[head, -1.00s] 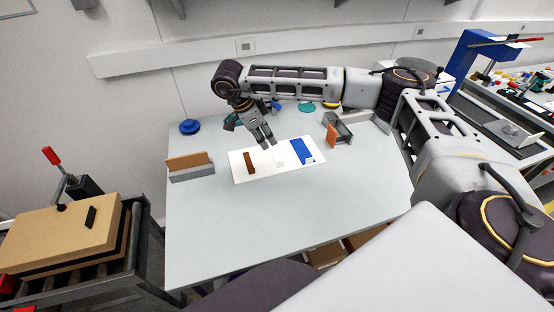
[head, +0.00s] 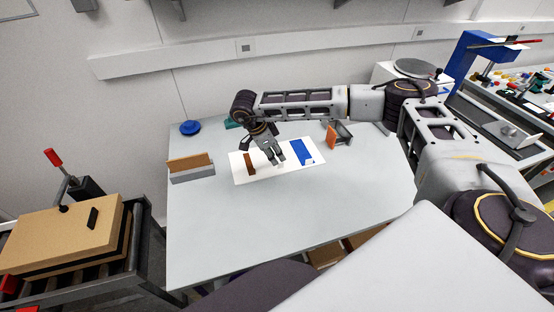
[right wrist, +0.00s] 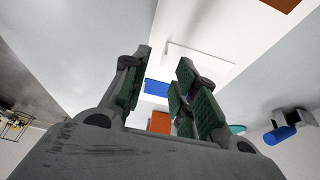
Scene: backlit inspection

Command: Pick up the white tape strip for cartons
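A white sheet (head: 240,174) lies on the table with a brown strip (head: 249,162), a blue strip (head: 301,150) and a white strip between them. The white strip is mostly hidden behind my right gripper (head: 276,161) in the head view. In the right wrist view its thin outline (right wrist: 202,54) barely stands out from the sheet, near the fingertips. My right gripper is open, its green-padded fingers apart and pointing at the sheet, with nothing seen held between them. The gap to the strip is hard to judge. My left gripper is not in view.
An orange block in a grey holder (head: 341,133) stands right of the sheet. A brown board in a grey stand (head: 190,168) stands left. A blue round item (head: 189,127) lies at the back left. The front of the table is clear.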

